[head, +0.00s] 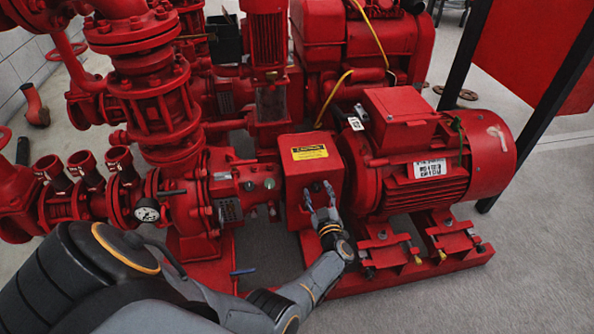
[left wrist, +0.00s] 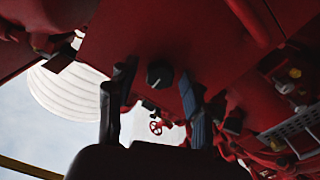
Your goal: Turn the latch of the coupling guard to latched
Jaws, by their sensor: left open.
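The coupling guard (head: 308,153) is a red box with a yellow warning label on top, between the pump and the motor. Its latch (left wrist: 159,73) shows in the left wrist view as a small dark round knob on the red face. My left gripper (head: 319,194) is at the guard's front face, its fingers pointing at it. In the left wrist view, the open fingers of my left gripper (left wrist: 156,82) stand on either side of the knob, with visible gaps. Whether they touch the guard, and which way the latch is turned, I cannot tell. My right gripper is not in view.
The red motor (head: 430,160) sits right of the guard, with a yellow cable behind. The red pump (head: 190,200), a pressure gauge (head: 147,210) and valves crowd the left. A red base frame (head: 385,270) runs below. Grey floor is free at the front right.

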